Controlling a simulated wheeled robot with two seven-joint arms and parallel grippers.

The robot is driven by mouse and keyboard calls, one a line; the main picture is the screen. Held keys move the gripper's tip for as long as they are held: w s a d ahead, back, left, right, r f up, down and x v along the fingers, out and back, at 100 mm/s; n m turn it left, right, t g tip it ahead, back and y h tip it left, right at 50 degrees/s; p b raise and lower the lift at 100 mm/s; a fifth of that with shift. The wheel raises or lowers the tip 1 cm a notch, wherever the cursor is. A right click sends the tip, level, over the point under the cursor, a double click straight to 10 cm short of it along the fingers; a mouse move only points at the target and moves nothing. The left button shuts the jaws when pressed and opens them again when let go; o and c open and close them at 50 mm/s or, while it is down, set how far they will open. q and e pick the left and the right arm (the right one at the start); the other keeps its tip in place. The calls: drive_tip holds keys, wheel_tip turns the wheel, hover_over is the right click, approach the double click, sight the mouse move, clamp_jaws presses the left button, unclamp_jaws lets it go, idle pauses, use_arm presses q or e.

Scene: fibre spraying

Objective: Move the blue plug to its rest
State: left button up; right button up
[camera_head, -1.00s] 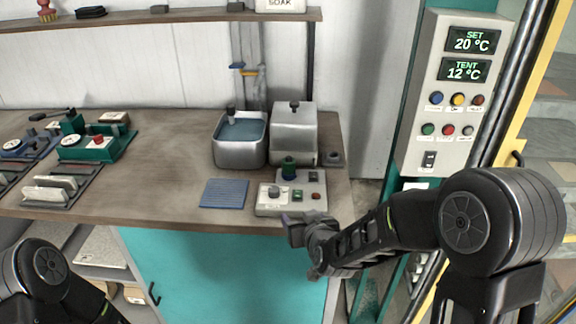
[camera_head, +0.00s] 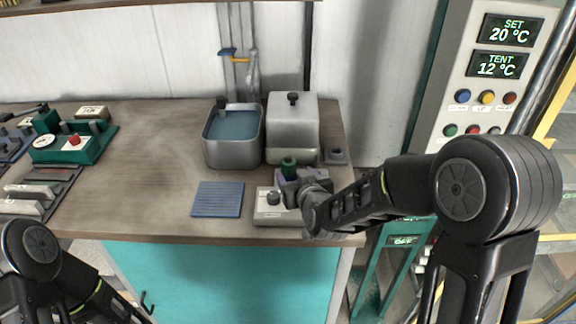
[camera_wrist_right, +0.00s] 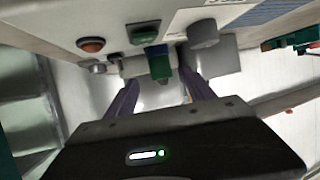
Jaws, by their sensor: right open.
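The blue plug (camera_head: 289,164) has a green top and stands upright on the grey control box (camera_head: 266,216). My right gripper (camera_head: 298,186) is open at the box, with its fingers by the plug. In the right wrist view the plug (camera_wrist_right: 159,65) shows green and blue between the two spread purple-grey fingers (camera_wrist_right: 161,80); I cannot tell whether they touch it. A small dark holder (camera_head: 336,156) sits at the table's right end; I cannot tell whether it is the plug's rest. My left arm enters at the lower left, with its gripper out of view.
A metal basin of water (camera_head: 233,151) and a lidded metal box (camera_head: 293,128) stand behind the control box. A blue ribbed mat (camera_head: 218,199) lies left of it. Green devices (camera_head: 70,146) stand farther left. The table's middle left is clear.

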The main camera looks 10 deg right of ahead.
sight(290, 168)
drive_tip(key=shift+x, duration=1.35)
drive_tip(key=p+x, duration=0.2)
drive_tip(key=x, duration=0.2)
drive_tip(key=shift+w, duration=0.4)
drive_tip(key=shift+w+f, duration=0.1)
drive_tip(key=shift+w, duration=0.15)
clamp_jaws()
